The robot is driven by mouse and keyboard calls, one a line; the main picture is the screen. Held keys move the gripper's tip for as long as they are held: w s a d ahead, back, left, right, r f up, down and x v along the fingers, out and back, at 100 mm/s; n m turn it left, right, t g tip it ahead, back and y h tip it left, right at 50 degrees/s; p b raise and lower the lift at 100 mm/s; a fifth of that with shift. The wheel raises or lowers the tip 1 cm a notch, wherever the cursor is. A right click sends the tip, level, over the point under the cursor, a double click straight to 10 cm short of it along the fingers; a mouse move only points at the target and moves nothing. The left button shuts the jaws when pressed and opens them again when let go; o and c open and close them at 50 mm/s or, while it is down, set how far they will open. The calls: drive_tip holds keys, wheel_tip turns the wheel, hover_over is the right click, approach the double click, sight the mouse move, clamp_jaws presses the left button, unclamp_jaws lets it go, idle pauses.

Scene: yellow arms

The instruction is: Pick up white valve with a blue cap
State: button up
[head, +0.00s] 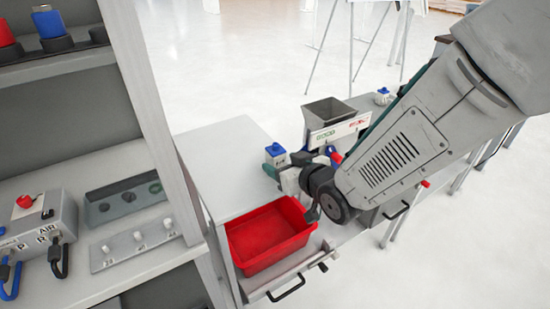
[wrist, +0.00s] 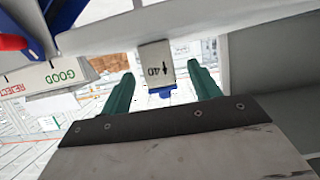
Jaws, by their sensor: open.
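The white valve with a blue cap (head: 275,154) stands upright on the white bench, just beyond my gripper (head: 279,174) in the head view. In the wrist view, a white block marked "40" (wrist: 155,64) with a blue part at its lower end appears to be this valve. It shows between the two green fingertips of my gripper (wrist: 162,72). The fingers are apart, with gaps visible on both sides of the valve. I cannot tell how deep it sits between them. My arm hides part of the bench in the head view.
A red bin (head: 268,238) sits in front of the bench. A grey hopper (head: 330,112) with a GOOD/REJECT sign (wrist: 47,76) stands close by. Another white item with a blue top (head: 382,96) is farther back. A shelf unit (head: 140,100) stands at left.

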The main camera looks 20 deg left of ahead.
sight(272, 157)
drive_tip(key=x, duration=0.6)
drive_tip(key=shift+w, duration=0.2)
drive_tip(key=c, duration=1.1)
